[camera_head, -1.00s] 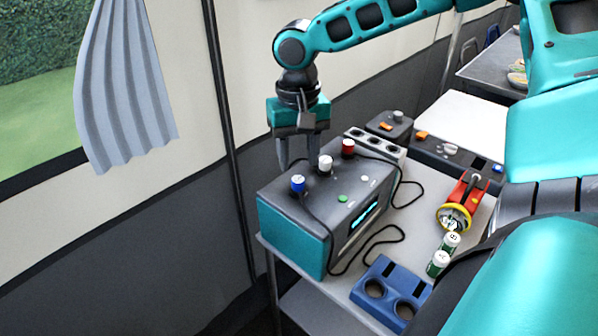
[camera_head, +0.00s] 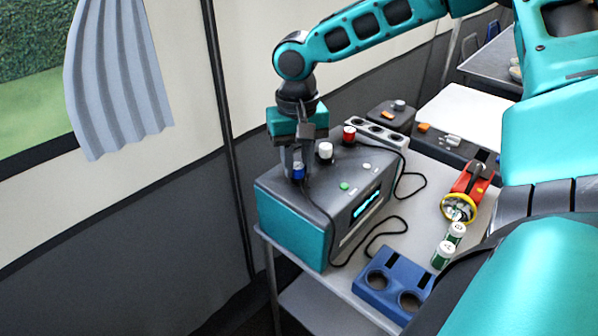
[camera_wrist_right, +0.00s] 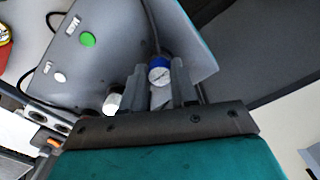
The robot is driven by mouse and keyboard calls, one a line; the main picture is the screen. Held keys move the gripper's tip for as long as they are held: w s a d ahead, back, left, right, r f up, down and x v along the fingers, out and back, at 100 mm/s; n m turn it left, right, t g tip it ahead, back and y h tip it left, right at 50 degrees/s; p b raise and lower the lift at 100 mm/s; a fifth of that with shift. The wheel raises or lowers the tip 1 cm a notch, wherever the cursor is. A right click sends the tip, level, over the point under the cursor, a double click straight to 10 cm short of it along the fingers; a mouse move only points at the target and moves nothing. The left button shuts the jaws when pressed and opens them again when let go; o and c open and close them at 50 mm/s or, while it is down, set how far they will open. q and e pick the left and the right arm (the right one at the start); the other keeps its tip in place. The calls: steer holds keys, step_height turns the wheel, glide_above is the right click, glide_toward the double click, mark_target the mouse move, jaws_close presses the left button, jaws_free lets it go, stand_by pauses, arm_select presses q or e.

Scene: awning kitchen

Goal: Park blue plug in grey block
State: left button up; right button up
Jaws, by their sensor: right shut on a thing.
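The blue plug (camera_head: 298,171) stands at the left end of the top of the teal and grey box (camera_head: 290,228). My right gripper (camera_head: 298,168) is lowered over it and shut on it. In the right wrist view the blue plug (camera_wrist_right: 159,70) sits between the two fingers (camera_wrist_right: 160,85), with a dark cable beside it. The white plug (camera_head: 325,151) and red plug (camera_head: 349,135) stand further along the box top. The grey block (camera_head: 381,134) with several dark round holes lies behind the box. My left gripper is not in view.
A black cable (camera_head: 375,237) loops in front of the box. A blue holder (camera_head: 395,285) with round holes, two green-and-white batteries (camera_head: 443,254) and a red and yellow flashlight (camera_head: 466,192) lie on the table's right side. A dark wall is behind.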

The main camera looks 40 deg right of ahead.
mark_target(298, 166)
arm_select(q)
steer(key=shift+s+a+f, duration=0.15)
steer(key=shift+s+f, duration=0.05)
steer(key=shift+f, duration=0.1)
arm_select(e)
jaws_close()
steer(key=shift+r, duration=0.1)
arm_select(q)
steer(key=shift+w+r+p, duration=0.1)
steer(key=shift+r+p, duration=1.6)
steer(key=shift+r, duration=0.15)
arm_select(e)
steer(key=shift+r, duration=1.65)
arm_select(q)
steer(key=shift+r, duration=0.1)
arm_select(e)
steer(key=shift+r, duration=0.1)
